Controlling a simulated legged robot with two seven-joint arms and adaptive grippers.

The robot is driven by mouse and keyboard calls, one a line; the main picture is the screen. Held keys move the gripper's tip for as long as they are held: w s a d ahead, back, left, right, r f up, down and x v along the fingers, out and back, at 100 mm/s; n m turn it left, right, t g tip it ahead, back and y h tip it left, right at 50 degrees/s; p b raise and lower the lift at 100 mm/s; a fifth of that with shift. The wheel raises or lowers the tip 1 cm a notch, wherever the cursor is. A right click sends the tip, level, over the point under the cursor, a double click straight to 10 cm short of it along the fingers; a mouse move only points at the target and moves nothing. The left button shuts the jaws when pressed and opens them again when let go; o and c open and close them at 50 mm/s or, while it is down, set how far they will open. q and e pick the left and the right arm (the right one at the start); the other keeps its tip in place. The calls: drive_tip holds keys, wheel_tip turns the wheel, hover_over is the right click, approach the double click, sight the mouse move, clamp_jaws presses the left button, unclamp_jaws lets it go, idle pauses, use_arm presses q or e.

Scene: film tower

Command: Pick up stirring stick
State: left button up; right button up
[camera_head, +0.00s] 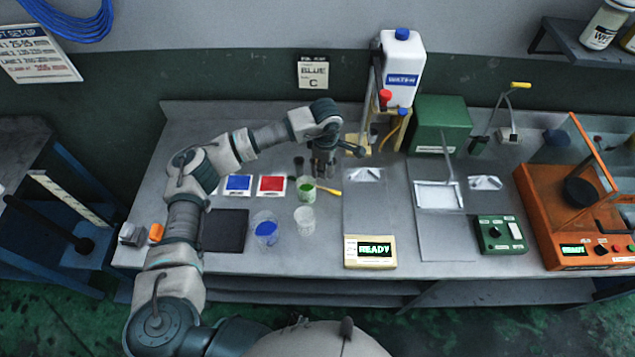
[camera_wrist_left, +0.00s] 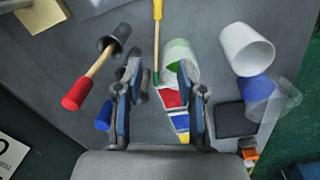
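A thin wooden stick with a yellow handle and a green tip (camera_wrist_left: 156,45) lies on the bench; its yellow handle shows beside the green-filled cup in the head view (camera_head: 328,190). A second stick with a red handle (camera_wrist_left: 80,92) reaches into a dark cup (camera_wrist_left: 116,38) in the left wrist view. My left gripper (camera_head: 323,168) is above the bench behind the green-filled cup (camera_head: 306,188). In the left wrist view its fingers (camera_wrist_left: 160,82) are apart, with the green tip showing between them and nothing clearly held. My right gripper is not in view.
A clear cup (camera_head: 304,222) and a blue-filled cup (camera_head: 265,231) stand in front. Blue (camera_head: 237,185) and red (camera_head: 272,185) cards lie left of the green-filled cup. A white bottle (camera_head: 402,68) stands at the back, near a green box (camera_head: 440,122).

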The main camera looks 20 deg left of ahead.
use_arm(q)
hover_over(324, 188)
drive_tip(key=f, duration=0.7)
drive_tip(key=shift+s+d+f+p, duration=0.15)
drive_tip(key=shift+d+f+p, duration=0.15)
drive_tip(key=shift+d+p, duration=0.1)
drive_tip(key=shift+s+a+f, duration=0.1)
drive_tip(key=shift+f, duration=0.35)
drive_tip(key=f, duration=0.5)
drive_tip(key=shift+w+a+p, duration=0.25)
drive_tip(key=shift+a+p, duration=0.1)
drive_tip(key=shift+p, duration=0.05)
clamp_jaws()
